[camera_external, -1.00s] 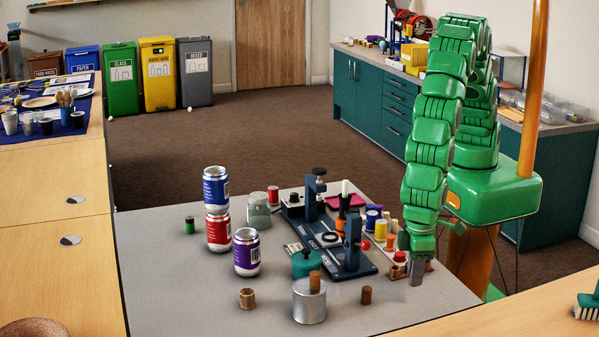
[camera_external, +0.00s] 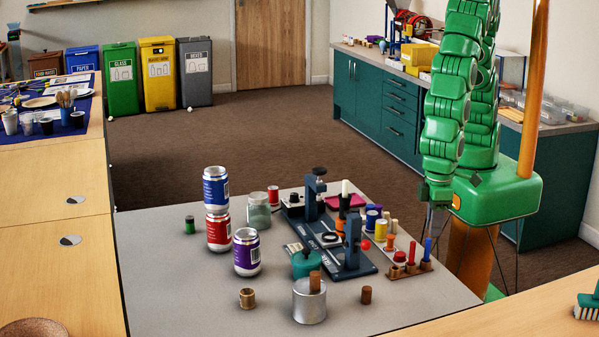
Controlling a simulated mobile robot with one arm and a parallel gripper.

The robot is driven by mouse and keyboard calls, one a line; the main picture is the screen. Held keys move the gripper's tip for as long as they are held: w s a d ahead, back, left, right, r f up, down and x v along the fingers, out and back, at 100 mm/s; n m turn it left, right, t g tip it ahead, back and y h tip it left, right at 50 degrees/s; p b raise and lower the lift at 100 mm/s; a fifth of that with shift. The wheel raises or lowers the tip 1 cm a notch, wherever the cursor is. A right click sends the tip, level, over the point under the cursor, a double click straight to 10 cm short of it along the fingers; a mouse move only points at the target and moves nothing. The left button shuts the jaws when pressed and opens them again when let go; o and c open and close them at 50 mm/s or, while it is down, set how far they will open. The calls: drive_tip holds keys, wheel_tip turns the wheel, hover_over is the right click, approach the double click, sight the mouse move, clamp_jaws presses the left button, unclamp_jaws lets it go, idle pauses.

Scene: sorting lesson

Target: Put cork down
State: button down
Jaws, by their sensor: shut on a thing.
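My gripper (camera_external: 437,222) is raised above the right edge of the grey table (camera_external: 190,290). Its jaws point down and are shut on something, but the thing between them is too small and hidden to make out. A small brown cork-like cylinder (camera_external: 366,295) stands on the table at the front. A similar brown piece (camera_external: 315,282) stands upright on top of the metal canister (camera_external: 309,306). My gripper is apart from both, up and to their right.
A wooden holder with red and blue pegs (camera_external: 411,266) lies below my gripper. A dark blue clamp fixture (camera_external: 352,250) stands left of it. Stacked cans (camera_external: 217,230), a purple can (camera_external: 246,255) and a jar (camera_external: 258,212) are farther left. The table's front left is clear.

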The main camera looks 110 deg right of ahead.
drive_tip(key=shift+s+d+r, duration=0.15)
drive_tip(key=shift+d+r, duration=0.05)
drive_tip(key=w+d+r+m, duration=0.2)
drive_tip(key=w+r+m, duration=0.2)
drive_tip(key=w, duration=0.6)
drive_tip(key=w+d+r+m, duration=0.3)
drive_tip(key=w+r+m, duration=0.1)
drive_tip(key=w, duration=0.7)
hover_over(305, 284)
drive_tip(key=s, duration=0.1)
drive_tip(key=f, duration=0.8)
drive_tip(key=shift+s+d+f, duration=0.1)
drive_tip(key=shift+d+f, duration=0.1)
drive_tip(key=shift+d, duration=0.1)
drive_tip(key=shift+w+a+f, duration=0.15)
drive_tip(key=shift+w+f, duration=0.15)
drive_tip(key=shift+f, duration=0.2)
drive_tip(key=shift+w+a+f, duration=0.15)
drive_tip(key=shift+w+f, duration=0.15)
drive_tip(key=shift+f, duration=1.5)
drive_tip(key=shift+f, duration=0.1)
